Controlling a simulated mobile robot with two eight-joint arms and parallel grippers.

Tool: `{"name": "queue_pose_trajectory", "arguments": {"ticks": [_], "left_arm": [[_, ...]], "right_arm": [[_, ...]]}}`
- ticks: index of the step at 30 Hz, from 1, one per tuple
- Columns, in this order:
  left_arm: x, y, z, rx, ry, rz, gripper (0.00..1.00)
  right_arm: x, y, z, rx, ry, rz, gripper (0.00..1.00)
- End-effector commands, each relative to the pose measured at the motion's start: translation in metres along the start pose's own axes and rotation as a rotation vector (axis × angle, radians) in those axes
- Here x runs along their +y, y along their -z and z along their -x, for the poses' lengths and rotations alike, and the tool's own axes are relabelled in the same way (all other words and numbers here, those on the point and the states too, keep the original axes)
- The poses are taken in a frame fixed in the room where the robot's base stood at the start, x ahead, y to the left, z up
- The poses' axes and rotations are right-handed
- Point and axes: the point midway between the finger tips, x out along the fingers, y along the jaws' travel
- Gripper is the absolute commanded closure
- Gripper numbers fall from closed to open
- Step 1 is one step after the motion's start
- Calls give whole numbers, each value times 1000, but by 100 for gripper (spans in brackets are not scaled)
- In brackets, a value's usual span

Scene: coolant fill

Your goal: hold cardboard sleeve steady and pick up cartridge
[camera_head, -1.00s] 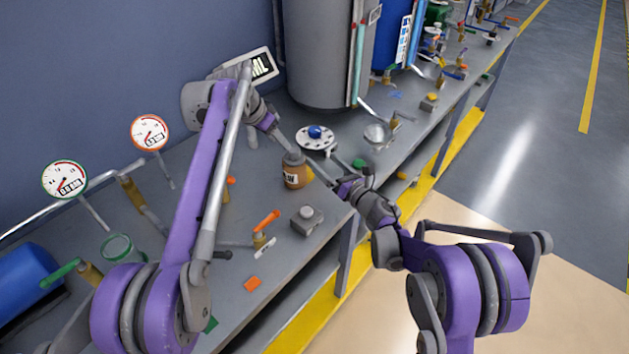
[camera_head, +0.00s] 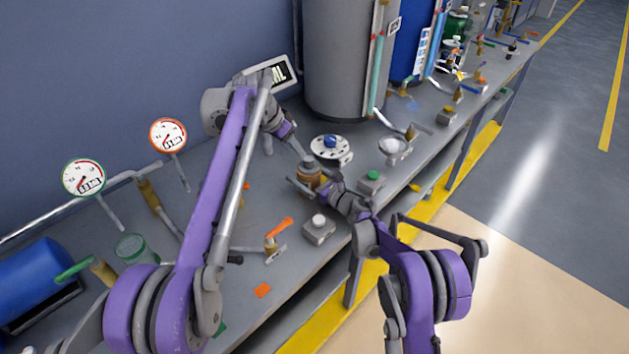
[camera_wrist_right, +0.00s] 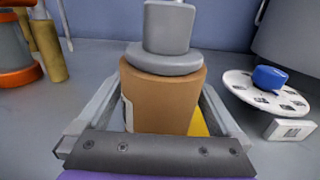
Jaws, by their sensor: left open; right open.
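The brown cardboard sleeve (camera_head: 309,172) stands upright on the bench. In the right wrist view the sleeve (camera_wrist_right: 160,95) fills the middle, with a white label edge at its left. A grey flanged cylinder, which looks like the cartridge (camera_wrist_right: 168,30), sticks up from its top. My right gripper (camera_head: 307,184) is open, with one finger on each side of the sleeve; I cannot tell whether either touches it. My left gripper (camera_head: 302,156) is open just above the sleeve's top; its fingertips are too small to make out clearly.
A white round plate with a blue knob (camera_head: 331,148) stands behind the sleeve. A grey box with a pale button (camera_head: 319,228) and an orange-handled valve (camera_head: 278,230) are in front. A large grey tank (camera_head: 340,60) stands behind. The bench's front edge is close on the right.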

Motion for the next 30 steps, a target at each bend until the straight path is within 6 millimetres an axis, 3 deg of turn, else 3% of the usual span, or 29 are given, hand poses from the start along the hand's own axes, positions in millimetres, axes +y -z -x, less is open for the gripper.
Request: {"name": "queue_pose_trajectory", "arguments": {"ticks": [4, 13, 25, 30], "left_arm": [[0, 0, 0, 0, 0, 0, 50], [0, 0, 0, 0, 0, 0, 50], [0, 0, 0, 0, 0, 0, 50], [0, 0, 0, 0, 0, 0, 48]], "right_arm": [[0, 0, -10, 0, 0, -1, 0], [0, 0, -11, 0, 0, -1, 0], [0, 0, -11, 0, 0, -1, 72], [0, 0, -11, 0, 0, -1, 74]]}}
